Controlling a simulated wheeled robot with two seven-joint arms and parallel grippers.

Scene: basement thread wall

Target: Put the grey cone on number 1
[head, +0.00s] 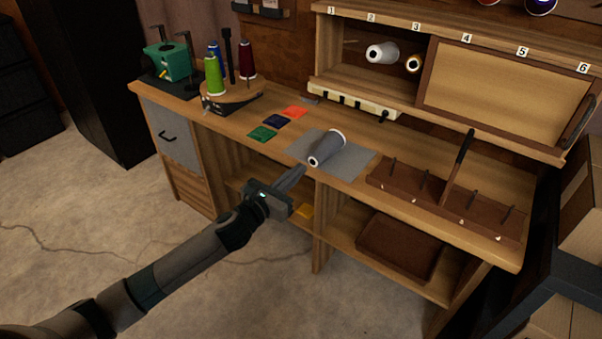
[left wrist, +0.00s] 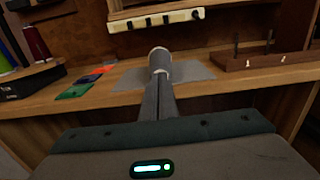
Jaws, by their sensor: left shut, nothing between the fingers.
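The grey cone (head: 327,147) lies on its side on a grey mat (head: 361,161) on the bench, its near end toward my left gripper. My left gripper (head: 300,171) is shut and empty, its fingertips just short of the cone in the head view. In the left wrist view the closed fingers (left wrist: 157,90) point at the cone (left wrist: 159,62) and overlap its lower part; I cannot tell if they touch. Number label 1 (head: 331,10) is at the left end of the shelf's top edge, above an open compartment. My right gripper is not in view.
A sliding panel (head: 500,90) covers the right part. A brown peg rack (head: 446,202) stands right of the mat. Colored spools stand on a round stand (head: 232,97) at left.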

